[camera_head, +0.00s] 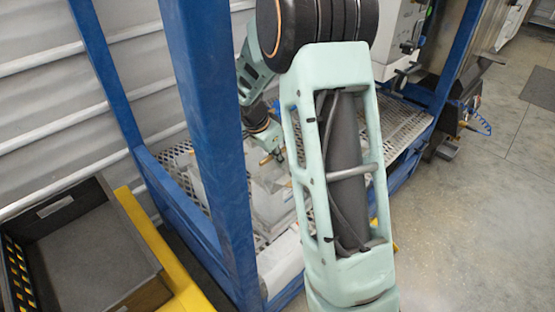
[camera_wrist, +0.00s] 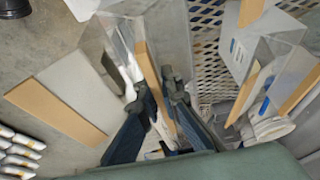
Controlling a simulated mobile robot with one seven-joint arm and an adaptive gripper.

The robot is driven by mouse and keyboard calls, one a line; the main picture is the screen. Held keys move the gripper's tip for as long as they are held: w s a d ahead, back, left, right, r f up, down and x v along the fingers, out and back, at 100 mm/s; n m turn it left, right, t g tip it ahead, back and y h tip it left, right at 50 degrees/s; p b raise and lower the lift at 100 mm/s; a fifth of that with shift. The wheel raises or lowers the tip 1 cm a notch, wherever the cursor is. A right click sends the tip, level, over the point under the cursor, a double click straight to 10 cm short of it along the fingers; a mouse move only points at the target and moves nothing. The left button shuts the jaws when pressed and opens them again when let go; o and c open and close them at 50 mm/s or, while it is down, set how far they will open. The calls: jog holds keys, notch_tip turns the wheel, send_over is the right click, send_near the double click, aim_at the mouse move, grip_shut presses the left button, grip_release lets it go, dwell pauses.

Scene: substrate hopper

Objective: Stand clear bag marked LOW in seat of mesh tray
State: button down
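In the wrist view my gripper (camera_wrist: 160,88) has its two dark fingers drawn close together. A clear bag (camera_wrist: 124,42) with a tan edge strip stands between them and appears pinched. No LOW marking can be read on it. The white mesh tray (camera_wrist: 209,18) lies beyond and to the right of the fingers. In the head view the mesh tray (camera_head: 407,130) spans the blue frame, and my gripper (camera_head: 277,157) is low over pale, clear shapes there. My own arm hides much of this area, and the tray's seat cannot be made out.
More clear, tan-edged pieces (camera_wrist: 287,68) stand at the right of the wrist view. A pale panel with a tan strip (camera_wrist: 57,108) and several silver-white items (camera_wrist: 18,150) are at left. Blue posts (camera_head: 208,110) flank the tray. An empty dark crate (camera_head: 85,250) sits lower left.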

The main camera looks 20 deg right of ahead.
jog(key=c, duration=2.1)
grip_release()
